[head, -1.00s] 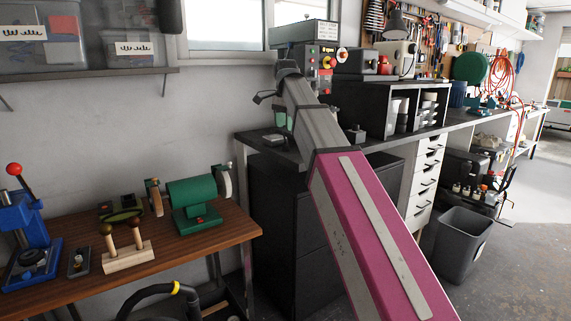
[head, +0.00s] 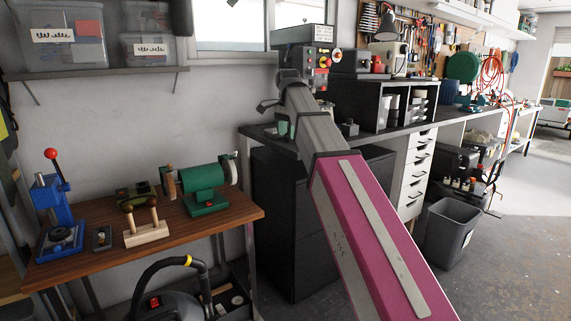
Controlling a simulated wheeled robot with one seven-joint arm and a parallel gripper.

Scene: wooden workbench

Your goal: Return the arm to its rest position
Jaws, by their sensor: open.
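My arm, with a magenta link and a grey forearm, reaches up from the lower right toward the dark counter (head: 375,137) in the head view. My gripper (head: 266,106) is at the far end of the forearm, small and dark, above the counter's left end and in front of the grey control box. Its jaws are open. I see nothing held between them, though the wrist hides part of them. A pale green cup (head: 283,128) stands on the counter just below the wrist, partly hidden by the forearm.
A grey control box (head: 305,38) with buttons is behind the wrist. A wooden bench (head: 190,232) at left holds a blue press (head: 52,215) and a green grinder (head: 203,188). A vacuum (head: 175,300) is below.

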